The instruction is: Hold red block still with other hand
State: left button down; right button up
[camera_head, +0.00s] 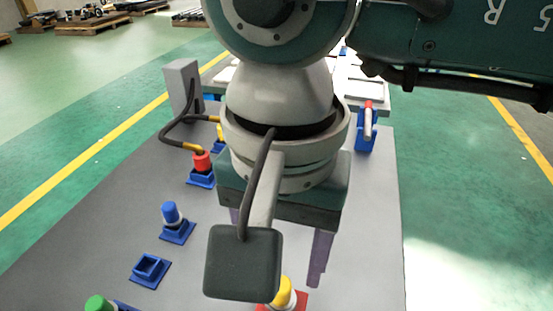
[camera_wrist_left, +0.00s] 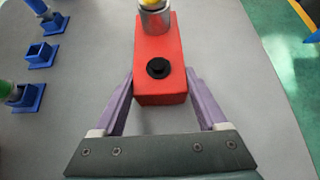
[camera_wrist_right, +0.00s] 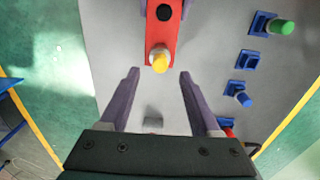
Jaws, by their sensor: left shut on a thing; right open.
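The red block (camera_wrist_left: 159,88) lies on the grey table with a black knob on top and a yellow-topped metal plug (camera_wrist_left: 153,8) at one end. My left gripper (camera_wrist_left: 160,80) is shut on the red block, one purple finger along each side. In the right wrist view the red block (camera_wrist_right: 161,38) is ahead of my right gripper (camera_wrist_right: 159,74), which is open and empty. The yellow plug (camera_wrist_right: 159,60) shows just ahead of and between its fingertips. In the head view my right wrist hides most of the block; a red corner shows beside the yellow plug (camera_head: 282,291).
Blue sockets hold a red plug (camera_head: 201,162), a blue plug (camera_head: 169,212) and a green plug (camera_head: 99,303). One blue socket (camera_head: 150,269) is empty. A grey upright box (camera_head: 183,84) has a black cable.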

notch_tip(320, 180, up, 12)
dwell(0.6)
pick_arm(q)
grip_release()
